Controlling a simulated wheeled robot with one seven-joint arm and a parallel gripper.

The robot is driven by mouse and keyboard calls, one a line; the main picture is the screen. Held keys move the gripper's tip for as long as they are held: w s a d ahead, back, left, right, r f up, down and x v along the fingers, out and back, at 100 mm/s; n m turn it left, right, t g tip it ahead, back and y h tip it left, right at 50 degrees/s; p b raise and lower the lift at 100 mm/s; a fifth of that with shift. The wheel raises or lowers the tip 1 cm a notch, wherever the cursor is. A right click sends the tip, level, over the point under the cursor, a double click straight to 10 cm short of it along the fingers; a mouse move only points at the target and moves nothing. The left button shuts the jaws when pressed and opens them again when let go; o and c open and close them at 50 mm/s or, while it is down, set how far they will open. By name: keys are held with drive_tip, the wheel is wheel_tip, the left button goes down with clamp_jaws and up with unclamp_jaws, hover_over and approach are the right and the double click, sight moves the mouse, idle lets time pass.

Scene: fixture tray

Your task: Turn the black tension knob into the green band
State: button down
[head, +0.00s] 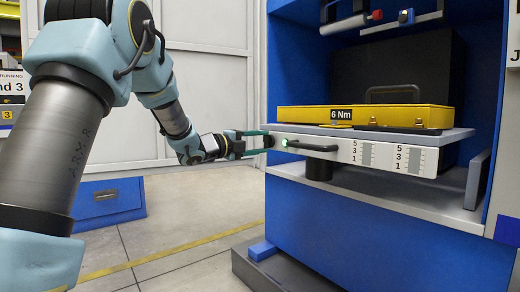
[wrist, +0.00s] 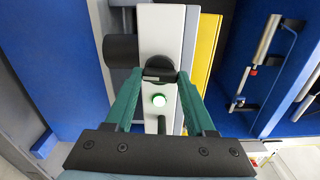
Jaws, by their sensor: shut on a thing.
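The black tension knob (wrist: 158,66) sits on the white front panel of the tray and shows between my fingertips in the wrist view. A pale mark crosses its near face. My gripper (wrist: 159,77) has its two teal fingers shut on the knob, one on each side. I cannot make out a green band.
A yellow case (head: 400,115) labelled 6 Nm lies on the tray. A black cylinder (head: 318,170) hangs below. Blue cabinet walls (head: 285,80) enclose the tray.

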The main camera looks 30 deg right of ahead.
idle(0.4)
drive_tip(key=shift+c, duration=1.2)
unclamp_jaws()
drive_tip(key=s+a+p, duration=0.1)
drive_tip(key=s+a, duration=0.1)
drive_tip(key=a, duration=0.8)
drive_tip(key=shift+a, duration=0.3)
